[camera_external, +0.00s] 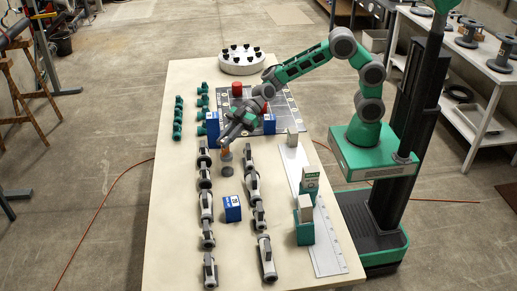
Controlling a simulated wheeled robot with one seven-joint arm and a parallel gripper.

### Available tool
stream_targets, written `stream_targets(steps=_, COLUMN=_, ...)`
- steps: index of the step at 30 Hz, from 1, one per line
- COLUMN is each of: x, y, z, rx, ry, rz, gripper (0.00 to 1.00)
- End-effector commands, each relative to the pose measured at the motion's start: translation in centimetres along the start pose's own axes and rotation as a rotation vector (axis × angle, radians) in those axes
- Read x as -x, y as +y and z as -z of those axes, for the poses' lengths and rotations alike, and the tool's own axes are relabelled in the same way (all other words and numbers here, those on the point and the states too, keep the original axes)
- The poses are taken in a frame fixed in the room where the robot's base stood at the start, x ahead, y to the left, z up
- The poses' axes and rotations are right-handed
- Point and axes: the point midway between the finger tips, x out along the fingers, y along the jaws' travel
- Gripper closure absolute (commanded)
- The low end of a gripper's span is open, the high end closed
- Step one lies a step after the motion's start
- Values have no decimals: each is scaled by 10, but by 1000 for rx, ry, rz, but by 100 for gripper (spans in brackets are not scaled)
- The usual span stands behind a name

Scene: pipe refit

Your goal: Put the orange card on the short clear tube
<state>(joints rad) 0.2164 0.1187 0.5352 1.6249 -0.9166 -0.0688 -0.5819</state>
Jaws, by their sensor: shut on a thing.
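My gripper (225,142) is over the middle of the table, pointing down and to the left. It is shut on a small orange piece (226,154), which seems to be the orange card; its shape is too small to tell. A dark grey round piece (227,170) stands right below the orange piece. I cannot tell whether the two touch. I cannot make out the short clear tube for certain in this view.
Rows of grey pipe fittings (252,185) flank the gripper's spot. Blue boxes (232,208), a red cylinder (237,88), green fittings (178,118) and a white round holder (242,61) stand on the table (180,240). A pale strip (325,240) carries green holders (304,227).

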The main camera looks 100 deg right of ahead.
Motion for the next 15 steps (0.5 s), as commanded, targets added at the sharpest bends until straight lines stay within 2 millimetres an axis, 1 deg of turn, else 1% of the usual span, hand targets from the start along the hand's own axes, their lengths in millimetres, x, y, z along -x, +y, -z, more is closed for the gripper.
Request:
stream_targets(steps=4, x=-1, y=0, z=-4, rx=0, ry=0, rz=0, gripper=100)
stream_targets(steps=5, x=-1, y=0, z=-3, rx=0, ry=0, rz=0, gripper=83)
stream_targets(steps=12, x=-1, y=0, z=-2, rx=0, ry=0, rz=0, gripper=63)
stream_targets(steps=15, x=-1, y=0, z=-2, rx=-1, ry=-1, rz=0, gripper=63)
